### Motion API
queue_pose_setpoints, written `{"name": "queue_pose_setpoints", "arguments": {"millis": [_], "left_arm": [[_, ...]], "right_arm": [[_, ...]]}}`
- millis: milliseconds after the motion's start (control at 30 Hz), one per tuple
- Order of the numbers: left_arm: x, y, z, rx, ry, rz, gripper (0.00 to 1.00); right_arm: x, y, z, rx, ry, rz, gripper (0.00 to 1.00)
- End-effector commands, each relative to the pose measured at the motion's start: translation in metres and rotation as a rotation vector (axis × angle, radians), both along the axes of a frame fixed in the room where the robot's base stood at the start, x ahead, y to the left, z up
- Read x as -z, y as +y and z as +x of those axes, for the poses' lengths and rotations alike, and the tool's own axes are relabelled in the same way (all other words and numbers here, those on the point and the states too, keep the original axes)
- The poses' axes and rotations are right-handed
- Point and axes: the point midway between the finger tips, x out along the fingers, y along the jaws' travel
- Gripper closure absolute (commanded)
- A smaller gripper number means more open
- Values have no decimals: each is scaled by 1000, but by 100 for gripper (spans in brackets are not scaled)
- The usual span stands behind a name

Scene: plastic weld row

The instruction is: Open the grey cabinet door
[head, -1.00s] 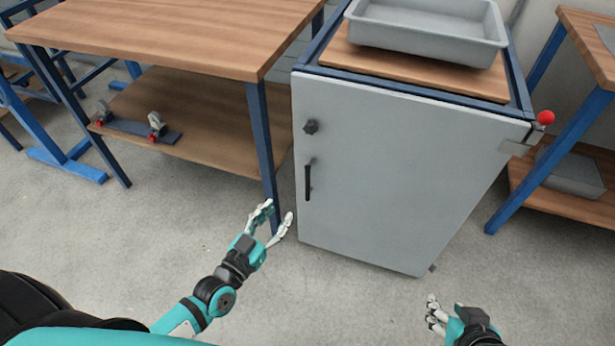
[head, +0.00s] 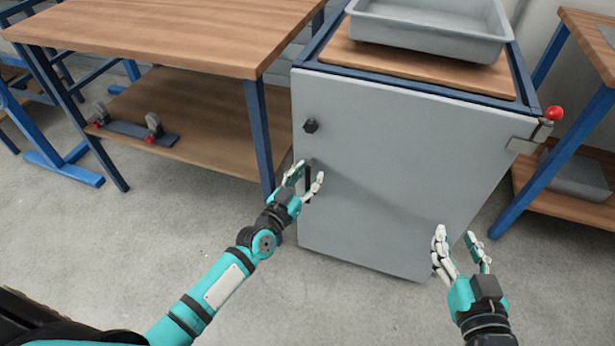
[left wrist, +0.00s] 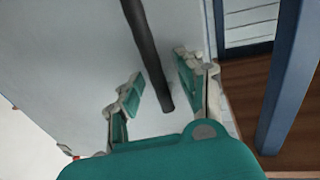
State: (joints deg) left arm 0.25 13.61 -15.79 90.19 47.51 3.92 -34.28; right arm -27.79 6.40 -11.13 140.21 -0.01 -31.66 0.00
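The grey cabinet door (head: 400,160) is shut and fills the front of the cabinet. Its black bar handle (head: 308,175) is upright near the left edge, partly hidden by my left gripper. In the left wrist view the handle (left wrist: 148,55) comes down between the fingers, with gaps on both sides. My left gripper (head: 306,172) is open at the handle; its fingers also show in the left wrist view (left wrist: 160,90). My right gripper (head: 456,236) is open and empty in front of the door's lower right part.
A workbench (head: 150,35) with a lower shelf stands left of the cabinet, its blue leg (head: 259,135) close to the handle side. A grey tray (head: 430,35) rests on the cabinet top. A red-knobbed lever (head: 553,114) sticks out at right. The front floor is clear.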

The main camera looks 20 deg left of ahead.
Motion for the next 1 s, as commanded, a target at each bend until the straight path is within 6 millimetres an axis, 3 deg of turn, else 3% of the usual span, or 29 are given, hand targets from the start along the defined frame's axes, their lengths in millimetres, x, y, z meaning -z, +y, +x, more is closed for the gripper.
{"name": "queue_pose_setpoints", "arguments": {"millis": [133,433,1000], "left_arm": [[0,0,0,0,0,0,63],[0,0,0,0,0,0,100],[0,1,-1,-2,0,0,100]], "right_arm": [[0,0,0,0,1,0,60],[0,0,0,1,2,-1,60],[0,0,0,1,5,-1,60]]}}
